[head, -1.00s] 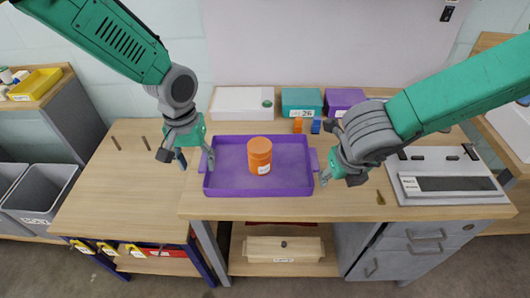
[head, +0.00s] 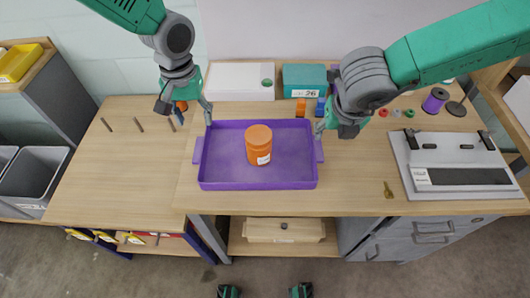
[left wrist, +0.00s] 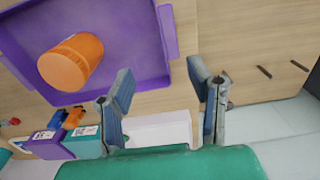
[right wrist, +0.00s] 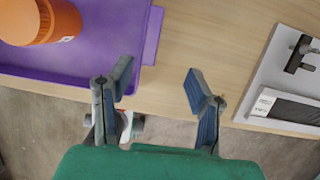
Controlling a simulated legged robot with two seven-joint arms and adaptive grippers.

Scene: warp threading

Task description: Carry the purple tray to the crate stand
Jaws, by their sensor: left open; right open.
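The purple tray (head: 230,180) lies flat on the wooden workbench with an orange bottle (head: 259,145) standing in it. Its side handles point left (head: 197,150) and right (head: 319,150). My left gripper (head: 193,114) is open and empty near the tray's far left corner. My right gripper (head: 335,131) is open and empty near the far right corner. The left wrist view shows the tray (left wrist: 150,60) beyond the open fingers; the right wrist view shows its handle (right wrist: 153,35) beside the open fingers, apart from them. I cannot tell which furniture is the crate stand.
Behind the tray are a white box (head: 238,82), a teal box (head: 304,80) and small orange and blue blocks. A grey-white fixture (head: 450,165) stands right. A lower wooden table (head: 110,190) with several pegs adjoins on the left. A grey bin (head: 38,180) stands far left.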

